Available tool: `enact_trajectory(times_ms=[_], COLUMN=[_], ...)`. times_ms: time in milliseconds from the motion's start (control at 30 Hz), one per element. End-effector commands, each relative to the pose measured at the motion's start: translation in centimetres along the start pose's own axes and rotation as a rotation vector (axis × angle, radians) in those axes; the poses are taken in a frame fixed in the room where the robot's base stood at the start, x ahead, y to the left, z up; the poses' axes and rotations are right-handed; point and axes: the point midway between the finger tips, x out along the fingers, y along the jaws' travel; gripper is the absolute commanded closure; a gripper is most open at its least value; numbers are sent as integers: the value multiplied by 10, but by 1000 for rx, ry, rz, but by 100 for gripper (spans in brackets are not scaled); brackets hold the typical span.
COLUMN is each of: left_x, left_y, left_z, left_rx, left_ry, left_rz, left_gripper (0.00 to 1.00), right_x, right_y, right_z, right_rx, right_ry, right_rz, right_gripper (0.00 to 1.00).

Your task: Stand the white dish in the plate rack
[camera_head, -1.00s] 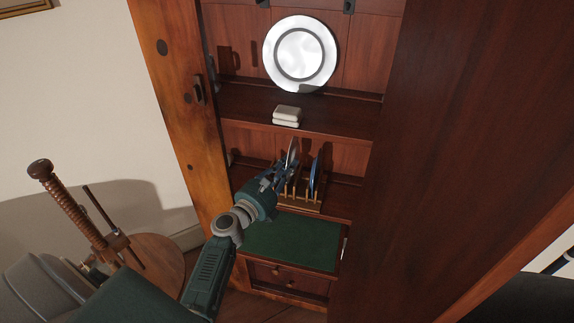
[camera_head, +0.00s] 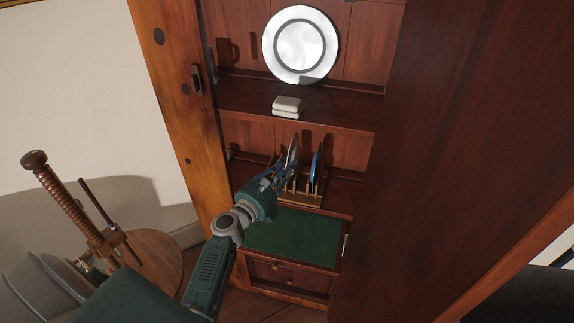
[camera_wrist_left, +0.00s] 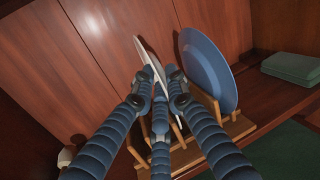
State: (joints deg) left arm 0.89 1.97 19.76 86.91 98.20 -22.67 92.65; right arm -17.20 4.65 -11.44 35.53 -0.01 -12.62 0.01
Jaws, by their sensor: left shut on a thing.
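The white dish (camera_head: 292,150) stands on edge at the wooden plate rack (camera_head: 314,201) on the lower shelf. My left gripper (camera_head: 284,174) reaches in from the left and is shut on the near edge of the dish. In the left wrist view the white dish (camera_wrist_left: 150,66) stands nearly edge-on between the fingers of my left gripper (camera_wrist_left: 158,84), slightly tilted. The plate rack (camera_wrist_left: 185,155) is below it, with several upright pegs. The fingers hide where the dish's lower edge meets the rack. My right gripper is not in view.
A blue plate (camera_head: 315,170) stands in the rack just right of the dish. A big white plate (camera_head: 300,45) leans on the upper shelf behind a small pale stack (camera_head: 287,106). A green folded thing (camera_wrist_left: 292,68) lies right of the rack. A dark wooden panel (camera_head: 460,130) bounds the right.

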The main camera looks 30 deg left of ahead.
Motion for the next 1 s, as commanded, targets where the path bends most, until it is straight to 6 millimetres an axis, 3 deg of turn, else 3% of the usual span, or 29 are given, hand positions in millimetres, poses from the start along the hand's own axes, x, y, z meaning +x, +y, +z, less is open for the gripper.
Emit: enact_trajectory(times_ms=[867,900,1000], left_x=[0,0,0], left_y=[4,3,3], left_z=[-21,-21,-21], left_rx=[0,0,0], left_ry=[-3,-3,-3], left_rz=[-1,-1,-1], left_gripper=[100,85,65], right_x=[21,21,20], right_y=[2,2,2], right_z=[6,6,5], right_rx=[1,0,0], right_ry=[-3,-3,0], right_rz=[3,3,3], right_gripper=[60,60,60])
